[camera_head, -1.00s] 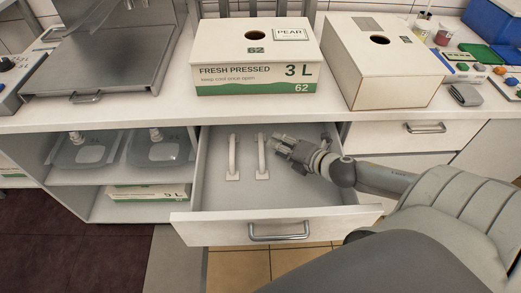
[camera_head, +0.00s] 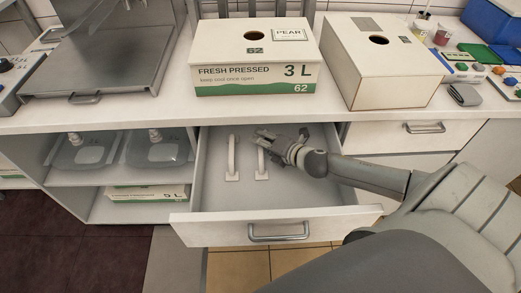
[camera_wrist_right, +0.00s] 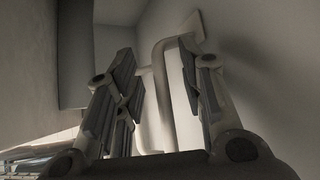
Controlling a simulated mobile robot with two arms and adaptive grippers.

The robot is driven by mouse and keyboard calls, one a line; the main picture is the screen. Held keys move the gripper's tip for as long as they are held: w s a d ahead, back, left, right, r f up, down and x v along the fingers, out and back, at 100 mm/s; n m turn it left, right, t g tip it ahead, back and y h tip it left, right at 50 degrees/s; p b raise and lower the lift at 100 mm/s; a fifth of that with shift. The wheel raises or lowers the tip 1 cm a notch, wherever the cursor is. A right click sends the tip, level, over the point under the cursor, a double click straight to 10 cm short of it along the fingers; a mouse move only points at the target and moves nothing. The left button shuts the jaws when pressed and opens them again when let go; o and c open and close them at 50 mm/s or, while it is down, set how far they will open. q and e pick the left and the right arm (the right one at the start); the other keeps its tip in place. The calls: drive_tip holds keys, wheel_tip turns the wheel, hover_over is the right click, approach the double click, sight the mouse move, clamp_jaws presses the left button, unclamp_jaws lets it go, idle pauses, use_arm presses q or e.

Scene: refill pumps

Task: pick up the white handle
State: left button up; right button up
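Two white handles lie side by side in the open drawer, the left handle (camera_head: 231,158) and the right handle (camera_head: 262,172). My right gripper (camera_head: 260,134) is inside the drawer, over the far end of the right handle and partly hiding it. In the right wrist view my right gripper (camera_wrist_right: 163,75) is open, with its fingers spread apart. A white handle (camera_wrist_right: 160,62) shows in the gap between them, a little beyond the fingertips. I cannot tell whether either finger touches it. My left gripper is not in view.
The open drawer (camera_head: 300,215) has a metal pull on its front. Above it the counter bears a pear juice box (camera_head: 245,75) and a second white box (camera_head: 385,75). A lower shelf at left holds clear containers (camera_head: 90,152). The drawer floor is otherwise clear.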

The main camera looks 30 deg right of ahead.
drive_tip(key=shift+w+f, duration=0.1)
drive_tip(key=shift+w, duration=0.15)
clamp_jaws()
drive_tip(key=shift+s, duration=0.15)
